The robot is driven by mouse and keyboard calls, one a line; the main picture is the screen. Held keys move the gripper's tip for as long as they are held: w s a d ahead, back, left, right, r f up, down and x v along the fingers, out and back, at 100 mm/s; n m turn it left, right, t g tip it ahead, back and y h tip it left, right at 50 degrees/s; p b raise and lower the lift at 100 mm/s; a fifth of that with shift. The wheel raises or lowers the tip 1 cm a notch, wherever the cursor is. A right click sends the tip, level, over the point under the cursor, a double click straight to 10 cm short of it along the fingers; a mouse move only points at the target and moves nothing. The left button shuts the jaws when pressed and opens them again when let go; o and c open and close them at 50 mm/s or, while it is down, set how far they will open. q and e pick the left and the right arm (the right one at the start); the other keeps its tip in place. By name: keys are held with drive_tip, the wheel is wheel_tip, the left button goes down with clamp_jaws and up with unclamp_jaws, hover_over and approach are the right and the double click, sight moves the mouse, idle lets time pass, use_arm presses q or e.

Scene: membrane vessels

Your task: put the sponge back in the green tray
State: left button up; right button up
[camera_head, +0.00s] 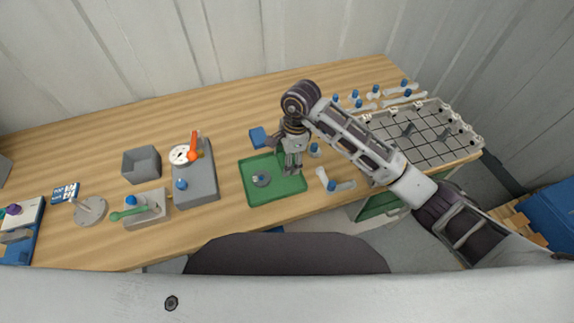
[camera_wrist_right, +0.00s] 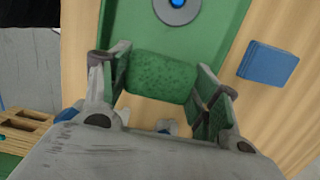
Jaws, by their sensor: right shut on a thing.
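The sponge (camera_wrist_right: 162,77) is a green speckled block between the two fingers of my right gripper (camera_wrist_right: 160,92), which is shut on it. In the head view my right gripper (camera_head: 292,168) points down over the right part of the green tray (camera_head: 256,196). I cannot make out the sponge there against the green. In the right wrist view the tray (camera_wrist_right: 212,40) lies just beyond the sponge, and wood shows on the near side. A grey disc with a blue knob (camera_head: 261,180) lies in the tray. My left gripper is not in view.
A blue block (camera_head: 258,137) lies behind the tray. A grey device (camera_head: 197,186) with a red lever stands to its left, beside an open grey box (camera_head: 141,164). White blue-capped parts (camera_head: 336,184) and a grid plate (camera_head: 425,135) are on the right. The wood behind is mostly clear.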

drive_tip(key=shift+f, duration=0.2)
drive_tip(key=shift+f, duration=1.75)
drive_tip(key=shift+f, duration=0.2)
drive_tip(key=o, duration=1)
drive_tip(key=shift+r+p, duration=0.25)
drive_tip(key=shift+p, duration=0.05)
